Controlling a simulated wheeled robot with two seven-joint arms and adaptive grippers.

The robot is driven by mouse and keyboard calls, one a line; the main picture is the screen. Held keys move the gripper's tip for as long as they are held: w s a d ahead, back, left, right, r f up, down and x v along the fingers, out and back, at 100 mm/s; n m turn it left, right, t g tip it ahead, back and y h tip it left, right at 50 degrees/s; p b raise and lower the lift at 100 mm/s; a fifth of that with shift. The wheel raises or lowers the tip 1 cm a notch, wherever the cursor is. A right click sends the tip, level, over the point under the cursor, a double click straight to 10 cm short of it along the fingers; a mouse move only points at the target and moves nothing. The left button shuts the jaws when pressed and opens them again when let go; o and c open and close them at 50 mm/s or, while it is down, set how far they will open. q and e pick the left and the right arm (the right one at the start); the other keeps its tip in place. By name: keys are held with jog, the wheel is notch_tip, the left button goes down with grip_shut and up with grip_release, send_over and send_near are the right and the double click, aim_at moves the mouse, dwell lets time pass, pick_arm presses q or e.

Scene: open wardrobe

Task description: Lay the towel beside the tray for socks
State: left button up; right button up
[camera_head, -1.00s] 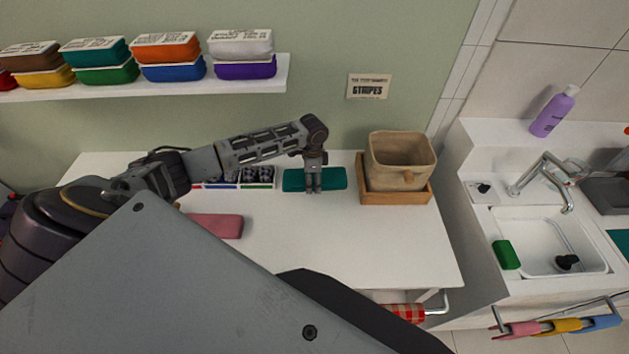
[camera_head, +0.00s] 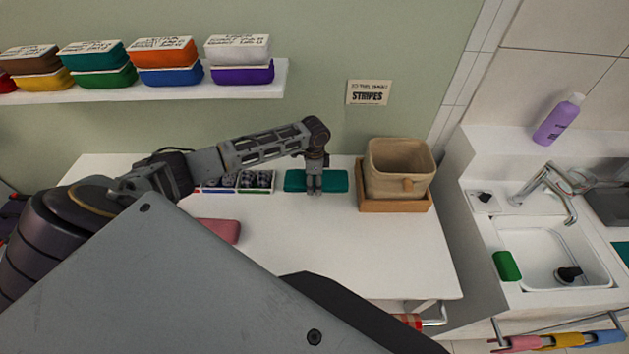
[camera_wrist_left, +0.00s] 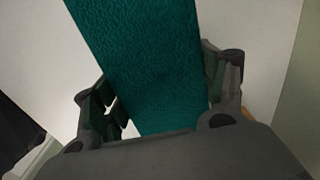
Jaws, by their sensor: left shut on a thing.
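A folded teal towel (camera_head: 332,180) is at the back of the white table, between the sock tray (camera_head: 249,191) on its left and a wooden box with a beige basket on its right. I cannot tell whether the towel touches the table top. My left gripper (camera_head: 314,192) points down and is shut on the towel, near its middle. In the left wrist view the towel (camera_wrist_left: 150,60) runs between the two fingers. The sock tray holds several rolled dark and grey socks, and its left part is hidden behind my left arm. My right gripper is not in view.
The beige basket (camera_head: 400,165) stands in the wooden box (camera_head: 395,206) right of the towel. A pink folded cloth (camera_head: 224,230) lies nearer the front, partly hidden by my body. The table (camera_head: 350,245) is clear at front right. A shelf (camera_head: 150,92) with containers hangs above.

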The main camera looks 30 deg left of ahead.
aim_at(314, 197)
pick_arm(q)
jog(key=shift+f, duration=0.1)
jog(key=shift+f+b, duration=1.35)
jog(key=shift+f, duration=0.05)
jog(key=shift+f+b, duration=2.1)
jog(key=shift+b, duration=0.3)
jog(key=shift+f, duration=0.35)
jog(key=o, duration=0.9)
jog(key=shift+c, duration=0.2)
jog(key=shift+c, duration=0.5)
